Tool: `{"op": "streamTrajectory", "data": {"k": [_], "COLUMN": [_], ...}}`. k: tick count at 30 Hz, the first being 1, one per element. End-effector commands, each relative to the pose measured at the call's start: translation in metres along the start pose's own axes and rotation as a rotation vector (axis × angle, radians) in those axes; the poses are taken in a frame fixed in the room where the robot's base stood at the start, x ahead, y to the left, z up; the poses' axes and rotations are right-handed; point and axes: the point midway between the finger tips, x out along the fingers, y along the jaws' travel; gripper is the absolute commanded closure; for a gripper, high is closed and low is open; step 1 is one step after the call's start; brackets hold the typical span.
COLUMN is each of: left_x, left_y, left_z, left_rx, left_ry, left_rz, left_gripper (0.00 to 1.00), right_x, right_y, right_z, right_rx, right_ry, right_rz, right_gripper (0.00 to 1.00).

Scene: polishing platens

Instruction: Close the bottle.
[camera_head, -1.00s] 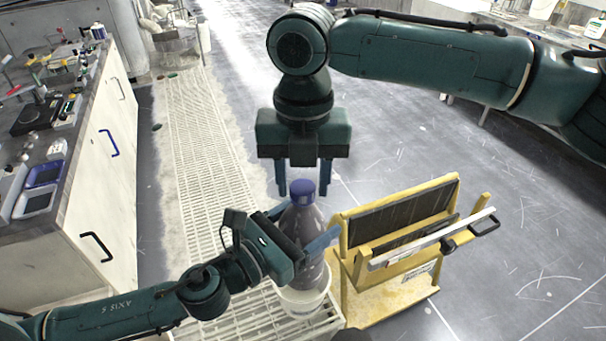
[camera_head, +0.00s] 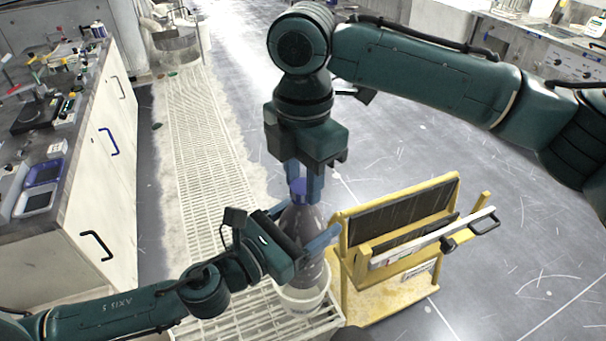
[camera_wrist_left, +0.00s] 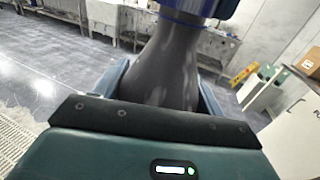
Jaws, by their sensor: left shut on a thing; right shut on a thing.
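The bottle (camera_head: 302,226) is grey and stands upright with its lower end in a white bucket (camera_head: 302,299). Its blue cap (camera_head: 299,187) sits on top. My left gripper (camera_head: 310,246) is shut around the bottle's body from the left. The bottle also shows between the fingers in the left wrist view (camera_wrist_left: 168,70). My right gripper (camera_head: 304,184) points down from above, its blue fingers shut on the cap. The fingers hide the sides of the cap, so its seating on the neck cannot be fully seen.
A yellow wooden stand (camera_head: 398,250) with dark panels is close to the right of the bottle. A white grating (camera_head: 245,318) lies around the bucket. A cabinet with a cluttered counter (camera_head: 75,130) is at the left. Open grey floor lies at the right.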

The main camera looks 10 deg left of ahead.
Motion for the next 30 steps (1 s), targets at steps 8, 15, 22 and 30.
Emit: {"op": "streamTrajectory", "data": {"k": [8,15,22,30], "left_x": [0.0000,0.0000,0.0000,0.0000], "left_y": [0.0006,0.0007,0.0007,0.0007], "left_z": [0.0001,0.0001,0.0001,0.0002], "left_rx": [0.000,0.000,0.000,0.000], "left_ry": [0.000,0.000,0.000,0.000], "left_rz": [0.002,0.002,0.002,0.002], "left_gripper": [0.94,0.94,0.94,0.94], "right_x": [0.0009,0.0014,0.0017,0.0011], "right_y": [-0.0004,-0.0003,-0.0002,0.0000], "right_z": [-0.0005,-0.0009,-0.0010,-0.0005], "right_rx": [0.618,1.157,1.680,2.093], "right_ry": [0.002,0.001,0.001,0.000], "right_rz": [-0.001,-0.001,-0.001,0.003], "right_gripper": [0.94,0.94,0.94,0.94]}}
